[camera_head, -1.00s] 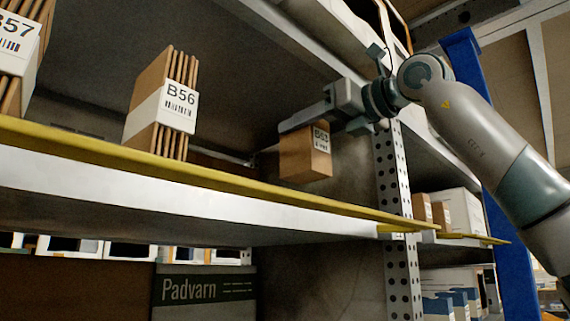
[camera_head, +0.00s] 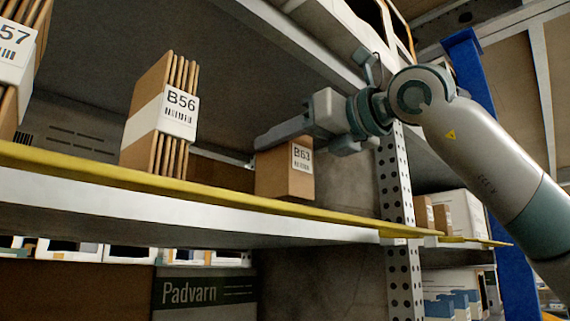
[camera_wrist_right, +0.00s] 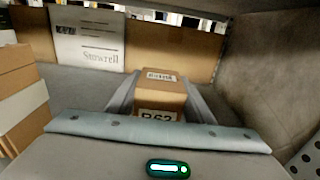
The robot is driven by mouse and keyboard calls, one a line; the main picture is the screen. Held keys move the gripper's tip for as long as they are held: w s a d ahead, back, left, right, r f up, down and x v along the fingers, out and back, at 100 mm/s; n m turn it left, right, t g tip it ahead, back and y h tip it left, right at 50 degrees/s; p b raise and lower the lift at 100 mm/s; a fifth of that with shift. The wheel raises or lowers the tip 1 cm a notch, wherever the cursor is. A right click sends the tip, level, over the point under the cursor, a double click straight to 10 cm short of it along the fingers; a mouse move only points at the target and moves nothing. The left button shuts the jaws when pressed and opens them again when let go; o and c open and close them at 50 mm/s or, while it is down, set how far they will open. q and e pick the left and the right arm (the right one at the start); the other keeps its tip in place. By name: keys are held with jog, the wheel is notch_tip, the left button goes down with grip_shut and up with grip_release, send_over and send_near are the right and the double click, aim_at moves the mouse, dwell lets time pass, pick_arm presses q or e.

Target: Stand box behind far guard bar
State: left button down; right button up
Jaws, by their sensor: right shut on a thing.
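A small brown cardboard box (camera_head: 285,174) labelled B63 is upright above the shelf, just behind the yellow guard bar (camera_head: 230,196). My right gripper (camera_head: 275,135) comes in from the right and is shut on the box near its top. In the right wrist view the box (camera_wrist_right: 160,90) sits between the two fingers. My left gripper is not in view.
Flat cartons labelled B56 (camera_head: 163,115) stand to the left, and B57 (camera_head: 12,55) is at the far left. A perforated post (camera_head: 395,190) stands close on the right. Shelf space between B56 and the box is clear.

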aim_at(285, 164)
jog(key=shift+f+p, duration=0.6)
jog(key=shift+f, duration=0.3)
jog(key=shift+d+f, duration=0.15)
jog(key=shift+f, duration=0.65)
jog(key=shift+s+f, duration=0.1)
jog(key=o, duration=1.1)
jog(key=shift+o, duration=0.2)
